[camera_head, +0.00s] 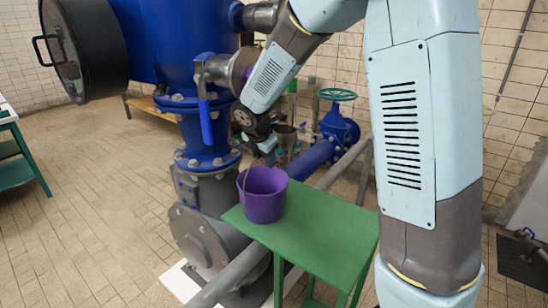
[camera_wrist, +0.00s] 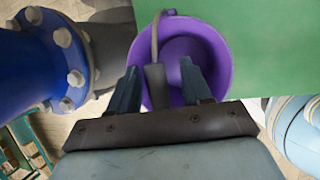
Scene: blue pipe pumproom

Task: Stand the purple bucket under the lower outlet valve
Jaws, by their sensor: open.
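The purple bucket (camera_head: 263,197) stands upright and open at the left end of the green table (camera_head: 310,235), close to the blue and grey pipework. It also shows in the wrist view (camera_wrist: 205,45), seen from above. Its grey handle (camera_wrist: 155,75) runs between my fingers there. My gripper (camera_head: 268,150) is just above the bucket's rim; in the wrist view its fingers (camera_wrist: 157,85) are apart, one on each side of the handle grip, not closed on it. A valve with a blue lever (camera_head: 205,110) is on the pipe above left; I cannot tell whether it is the lower outlet valve.
A blue flanged pipe (camera_wrist: 60,60) is close left of my gripper in the wrist view. A green handwheel (camera_head: 338,95) and a grey slanting pipe (camera_head: 240,270) are near the table. The tiled floor (camera_head: 90,200) at left is clear.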

